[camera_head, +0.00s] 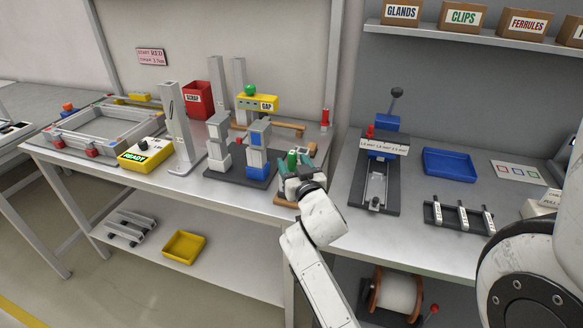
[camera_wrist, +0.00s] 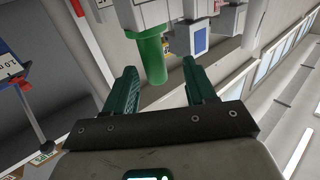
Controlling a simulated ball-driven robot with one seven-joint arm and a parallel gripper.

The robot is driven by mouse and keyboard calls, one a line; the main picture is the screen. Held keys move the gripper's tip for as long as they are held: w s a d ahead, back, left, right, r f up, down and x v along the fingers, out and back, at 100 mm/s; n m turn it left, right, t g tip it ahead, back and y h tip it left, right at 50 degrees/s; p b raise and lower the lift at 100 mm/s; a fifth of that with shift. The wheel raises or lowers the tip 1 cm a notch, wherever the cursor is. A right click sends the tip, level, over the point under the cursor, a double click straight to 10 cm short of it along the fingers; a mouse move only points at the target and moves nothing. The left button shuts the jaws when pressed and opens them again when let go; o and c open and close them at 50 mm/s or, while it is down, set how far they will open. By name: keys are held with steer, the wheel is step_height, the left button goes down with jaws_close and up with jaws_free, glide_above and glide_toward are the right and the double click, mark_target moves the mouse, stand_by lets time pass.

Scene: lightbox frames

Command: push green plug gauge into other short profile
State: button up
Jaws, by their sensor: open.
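The green plug gauge (camera_head: 292,159) stands out as a green cylinder at my gripper (camera_head: 301,168). In the wrist view the green plug gauge (camera_wrist: 152,60) lies ahead of and between the two teal fingers of my gripper (camera_wrist: 159,68). The fingers are spread, with space visible beside the gauge, and are not closed on it. A grey body adjoins its far end; I cannot tell whether it is inserted there. Two short upright profiles, the left one (camera_head: 217,150) and the right one with blue parts (camera_head: 258,145), stand on a dark base just left of my gripper.
A yellow GAP block (camera_head: 258,103) with a green ball sits behind the profiles. A tall grey post (camera_head: 177,125) and a yellow READY box (camera_head: 146,154) stand left. A dark-based press (camera_head: 375,185), a blue tray (camera_head: 449,163) and a rack (camera_head: 459,215) are right.

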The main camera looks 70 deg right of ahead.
mark_target(294, 161)
steer(key=x, duration=0.4)
steer(key=shift+s+d+f+p, duration=0.1)
steer(key=shift+s+d+p, duration=0.1)
steer(key=shift+p, duration=0.15)
steer(key=shift+w+d, duration=0.4)
steer(key=shift+d, duration=0.05)
jaws_close()
